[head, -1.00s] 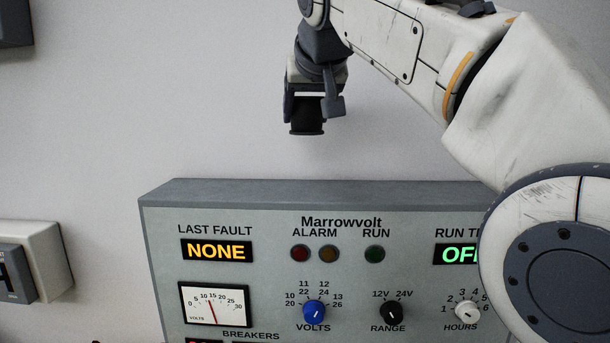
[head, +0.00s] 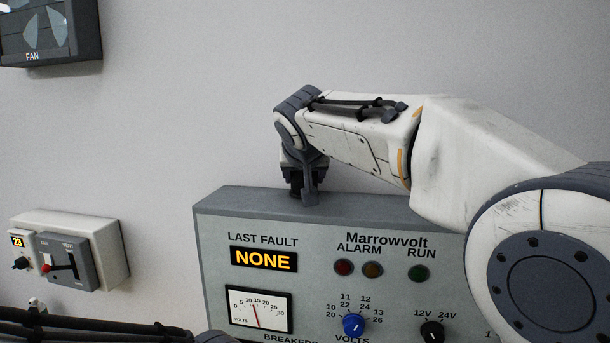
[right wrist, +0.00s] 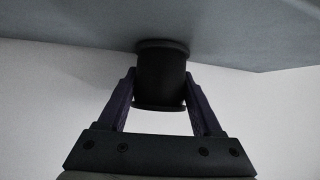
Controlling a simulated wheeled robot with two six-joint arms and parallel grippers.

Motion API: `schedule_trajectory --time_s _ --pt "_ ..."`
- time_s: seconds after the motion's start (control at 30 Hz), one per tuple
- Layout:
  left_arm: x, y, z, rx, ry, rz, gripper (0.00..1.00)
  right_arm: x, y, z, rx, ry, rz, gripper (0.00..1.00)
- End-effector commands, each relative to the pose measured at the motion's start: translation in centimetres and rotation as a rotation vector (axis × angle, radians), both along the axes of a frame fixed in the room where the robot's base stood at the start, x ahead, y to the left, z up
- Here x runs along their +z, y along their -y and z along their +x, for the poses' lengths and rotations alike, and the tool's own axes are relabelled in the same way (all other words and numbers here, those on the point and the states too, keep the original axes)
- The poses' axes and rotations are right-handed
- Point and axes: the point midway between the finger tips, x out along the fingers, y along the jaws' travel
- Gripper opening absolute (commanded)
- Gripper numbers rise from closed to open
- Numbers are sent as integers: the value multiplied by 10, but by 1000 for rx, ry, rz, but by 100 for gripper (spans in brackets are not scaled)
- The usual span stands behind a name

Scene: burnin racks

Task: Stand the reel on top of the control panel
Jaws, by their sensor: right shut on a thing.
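The reel (right wrist: 162,78) is a black spool with a flange at each end, between the two fingers of my right gripper (right wrist: 160,92) in the right wrist view. My right gripper (head: 303,194) is shut on it and points down at the top of the control panel (head: 250,200) in the head view. The reel's far flange meets or nearly meets the grey panel surface (right wrist: 95,28); I cannot tell if it touches. In the head view the reel is a dark shape at the panel's top, mostly hidden by the gripper. My left gripper is not in view.
The panel's top is bare left of my right gripper. A white wall box (head: 105,245) with a fan switch is at the left. A dark fan unit (head: 50,35) hangs at the upper left. My right arm covers the panel's right part.

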Motion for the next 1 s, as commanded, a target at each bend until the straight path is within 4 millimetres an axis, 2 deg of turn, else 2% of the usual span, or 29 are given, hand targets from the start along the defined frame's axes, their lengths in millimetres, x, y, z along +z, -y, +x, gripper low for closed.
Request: schedule_trajectory --time_s 0.4,0.43,0.47,0.5,0.9,1.0 --pt "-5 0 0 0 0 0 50 -5 1 0 -1 3 2 0" --pt "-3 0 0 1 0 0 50 -5 1 0 -1 0 1 78" --pt "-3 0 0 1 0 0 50 -4 1 0 -1 0 1 90" --pt "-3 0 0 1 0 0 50 -4 1 0 -1 0 1 97" --pt "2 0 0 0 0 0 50 1 0 -1 -1 1 1 97" --pt "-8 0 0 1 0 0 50 6 -1 -13 1 4 2 97"
